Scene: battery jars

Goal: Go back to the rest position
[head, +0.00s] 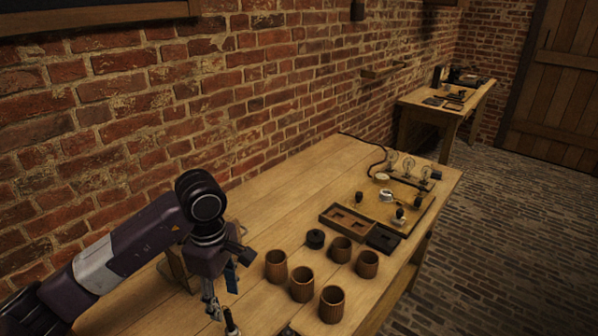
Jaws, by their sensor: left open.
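My left gripper (222,300) hangs pointing down over the near left part of the wooden table (290,190), to the left of the brown jars. It is open, and no object shows between its fingers. Its lower end is small and partly lost against the table. My right gripper does not show.
Several ribbed brown jars, one of them the nearest jar (332,304), stand right of my gripper. Behind them are a black round piece (315,239), a wooden tray (333,216) and a board with bulbs (425,184). A brick wall (250,90) runs along the table's left.

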